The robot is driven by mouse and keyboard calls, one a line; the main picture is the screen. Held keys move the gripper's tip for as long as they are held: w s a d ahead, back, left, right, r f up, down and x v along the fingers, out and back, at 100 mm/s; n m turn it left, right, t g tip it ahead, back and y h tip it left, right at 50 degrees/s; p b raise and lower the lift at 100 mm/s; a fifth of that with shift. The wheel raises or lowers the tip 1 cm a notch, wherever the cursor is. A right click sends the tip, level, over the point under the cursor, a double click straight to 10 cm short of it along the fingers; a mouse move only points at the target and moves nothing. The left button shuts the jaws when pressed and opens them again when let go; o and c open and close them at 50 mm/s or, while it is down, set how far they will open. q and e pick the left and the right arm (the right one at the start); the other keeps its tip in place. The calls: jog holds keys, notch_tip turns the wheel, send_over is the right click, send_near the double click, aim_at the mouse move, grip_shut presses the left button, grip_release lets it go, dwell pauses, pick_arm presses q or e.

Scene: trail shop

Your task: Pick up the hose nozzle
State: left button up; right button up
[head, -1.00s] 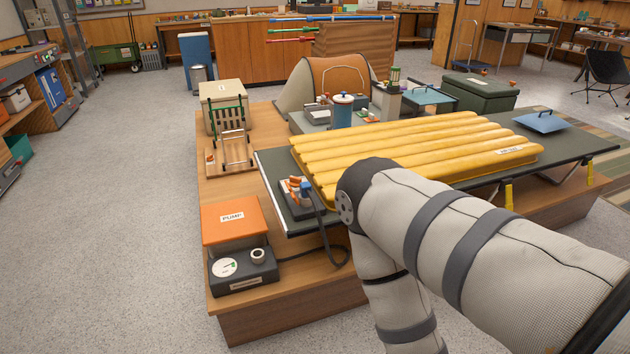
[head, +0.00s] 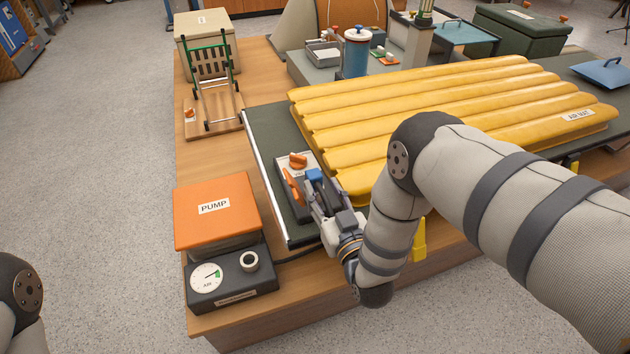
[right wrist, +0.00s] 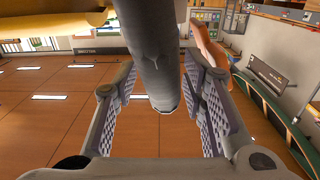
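The hose nozzle, with a blue part (head: 315,175), is at the small holder (head: 293,212) on the near left corner of the dark green table. My right gripper (head: 322,198) is at the nozzle and hides much of it. In the right wrist view, a grey cylinder (right wrist: 153,50), apparently part of the nozzle, comes down between the two finger pads (right wrist: 160,100). The fingers stand apart on either side of it; firm contact is not visible. My left gripper is out of view; only part of that arm shows at the lower left.
A yellow air mat (head: 400,110) lies on the table (head: 262,135), right of the holder. An orange-topped pump (head: 215,212) with a gauge stands to the left on the wooden platform (head: 165,345). Orange levers (head: 292,187) are close to the gripper.

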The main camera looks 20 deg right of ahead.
aim_at(317, 179)
jog(key=w, duration=0.5)
jog(key=shift+w+a+r+b, duration=0.15)
jog(key=shift+w+a+b, duration=0.1)
jog(key=shift+w+b, duration=0.1)
grip_shut()
